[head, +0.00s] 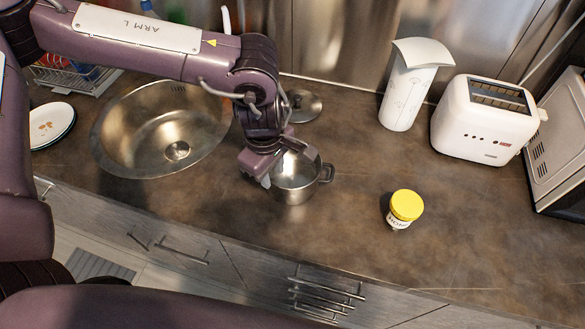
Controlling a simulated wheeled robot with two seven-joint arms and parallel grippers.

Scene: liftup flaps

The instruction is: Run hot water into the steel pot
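The steel pot (294,184) stands upright on the brown counter, right of the round steel sink (150,160). Its right handle shows; its left side is partly covered by my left gripper. My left gripper (266,180) points down at the pot's left rim, where the other handle would be. Its fingers are small and partly hidden, so I cannot tell whether they are closed on the pot. The tap is mostly hidden behind my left arm; a pale upright piece, perhaps its lever (227,20), shows above the arm. My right gripper is not in view.
A steel lid (303,105) lies behind the pot. A yellow-lidded jar (405,208) stands to its right. A white dispenser (412,85), a toaster (485,122) and another appliance (562,140) stand at back right. The front right counter is clear.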

